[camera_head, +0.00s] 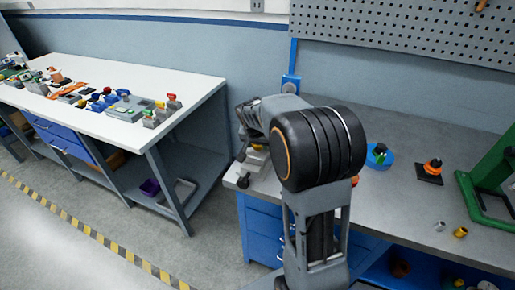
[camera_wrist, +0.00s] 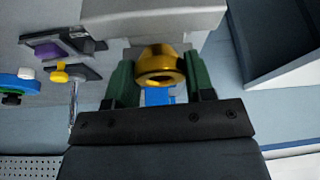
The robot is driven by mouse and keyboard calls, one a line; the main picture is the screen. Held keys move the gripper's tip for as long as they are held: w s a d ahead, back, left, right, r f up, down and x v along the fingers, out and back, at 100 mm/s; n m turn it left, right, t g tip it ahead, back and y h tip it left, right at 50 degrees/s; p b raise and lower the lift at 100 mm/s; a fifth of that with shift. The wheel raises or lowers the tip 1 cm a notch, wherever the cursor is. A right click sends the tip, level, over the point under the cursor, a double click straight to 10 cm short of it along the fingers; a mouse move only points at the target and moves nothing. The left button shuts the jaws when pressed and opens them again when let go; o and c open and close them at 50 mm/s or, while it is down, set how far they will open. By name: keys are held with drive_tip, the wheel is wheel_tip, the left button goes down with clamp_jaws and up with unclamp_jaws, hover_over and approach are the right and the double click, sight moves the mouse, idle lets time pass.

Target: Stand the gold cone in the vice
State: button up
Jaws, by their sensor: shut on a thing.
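The gold cone (camera_wrist: 163,60) is between the two green fingers of my gripper (camera_wrist: 160,76) in the wrist view, with its round hollow end towards the camera. The gripper is shut on it. In the head view my arm covers much of the bench's left end, and I cannot make out the cone there. A partly hidden grey object (camera_head: 256,160) at that end may be the vice, but its jaws are not clear. Whether the cone touches anything beyond the fingers I cannot tell.
A blue dish (camera_head: 380,158), an orange-topped piece on a dark plate (camera_head: 430,172), two small cups (camera_head: 460,232) and a green press frame (camera_head: 490,175) stand on the bench to the right. A white table (camera_head: 140,80) with several coloured parts stands left, across a gap.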

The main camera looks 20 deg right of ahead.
drive_tip(key=shift+f, duration=1.25)
drive_tip(key=shift+f, duration=0.2)
drive_tip(key=o, duration=1)
drive_tip(key=shift+s+r, duration=0.1)
drive_tip(key=shift+r, duration=0.4)
drive_tip(key=v, duration=1.1)
drive_tip(key=s+a+f+n+y, duration=0.1)
drive_tip(key=s+a+n, duration=0.1)
drive_tip(key=s, duration=0.4)
drive_tip(key=s+a+f+n+y, duration=0.1)
drive_tip(key=s+a+f+n, duration=0.1)
drive_tip(key=s, duration=0.4)
drive_tip(key=s+a+f+n+y, duration=0.1)
drive_tip(key=s+a+n, duration=0.3)
drive_tip(key=s, duration=0.2)
drive_tip(key=shift+s+a+f, duration=0.1)
drive_tip(key=shift+s+f, duration=0.2)
drive_tip(key=shift+f, duration=0.05)
